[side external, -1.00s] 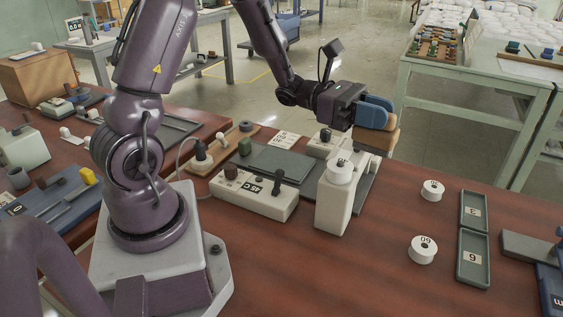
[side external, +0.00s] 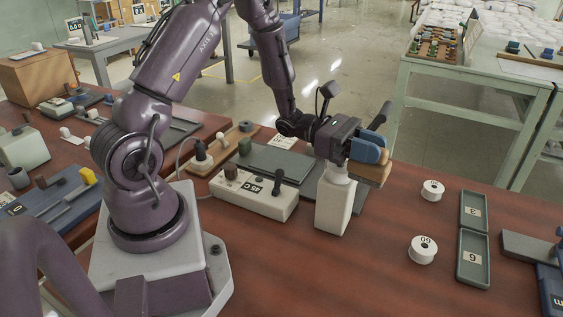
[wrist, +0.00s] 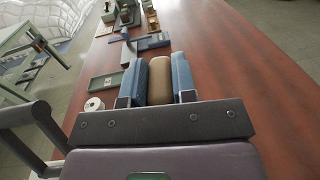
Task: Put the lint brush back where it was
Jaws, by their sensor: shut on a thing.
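My gripper (side external: 376,152) has blue fingers and is shut on a brown, rounded block, which I take to be the lint brush (side external: 376,173). In the wrist view the brown lint brush (wrist: 160,80) sits between the two blue fingers of my gripper (wrist: 159,68). In the side view it is held in the air, just right of the top of a white post (side external: 334,207). A dark bar (side external: 380,116) sticks up behind the fingers; I cannot tell whether it belongs to the brush. The fingers hide part of the brush.
A white control box (side external: 254,193) and a dark grey plate (side external: 273,163) lie left of the post. White spools (side external: 432,190) (side external: 423,249) and green trays (side external: 473,257) stand to the right. The red-brown table between post and spools is clear.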

